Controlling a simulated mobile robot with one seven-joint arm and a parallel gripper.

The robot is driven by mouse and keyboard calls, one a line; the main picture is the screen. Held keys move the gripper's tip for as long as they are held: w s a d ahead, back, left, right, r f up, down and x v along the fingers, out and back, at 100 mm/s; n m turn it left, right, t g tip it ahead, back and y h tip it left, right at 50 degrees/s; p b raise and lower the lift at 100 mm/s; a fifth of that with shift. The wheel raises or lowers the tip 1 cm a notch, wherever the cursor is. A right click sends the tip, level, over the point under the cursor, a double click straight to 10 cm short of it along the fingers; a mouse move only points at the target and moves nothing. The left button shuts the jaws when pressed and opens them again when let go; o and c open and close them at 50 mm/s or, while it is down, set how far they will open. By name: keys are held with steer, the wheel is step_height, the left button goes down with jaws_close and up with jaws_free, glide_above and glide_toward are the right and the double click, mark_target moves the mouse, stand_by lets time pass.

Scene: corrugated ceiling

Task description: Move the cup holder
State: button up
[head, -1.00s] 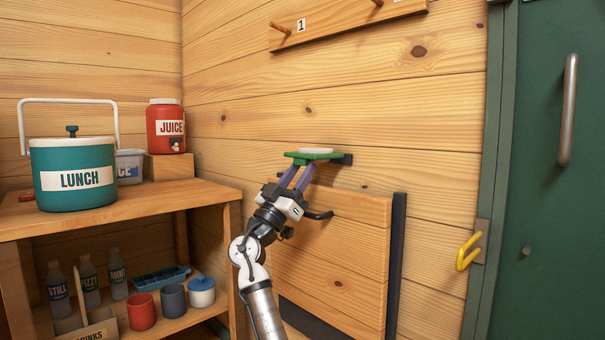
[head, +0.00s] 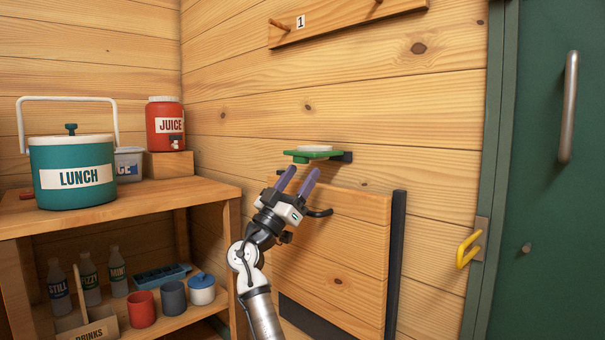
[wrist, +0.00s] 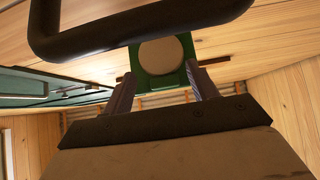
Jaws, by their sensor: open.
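The cup holder appears to be the green bracket (head: 297,155) on the wooden wall, with a pale round disc (head: 315,148) on top and a dark mount at its right end.
A wooden panel with a black handle (head: 320,213) is just below my gripper; a thick black bar (wrist: 140,28) crosses the wrist view close by. A shelf (head: 150,195) with a lunch cooler (head: 75,172) and cups stands left. A green door (head: 550,230) and yellow hook (head: 467,250) are right.

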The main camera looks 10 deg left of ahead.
steer(key=s+a+f+p, duration=0.1)
steer(key=s+a+p, duration=0.2)
steer(key=s+a, duration=0.4)
steer(key=s, duration=0.3)
steer(key=shift+s+a, duration=0.25)
steer(key=shift+a, duration=0.1)
steer(key=shift+f, duration=0.1)
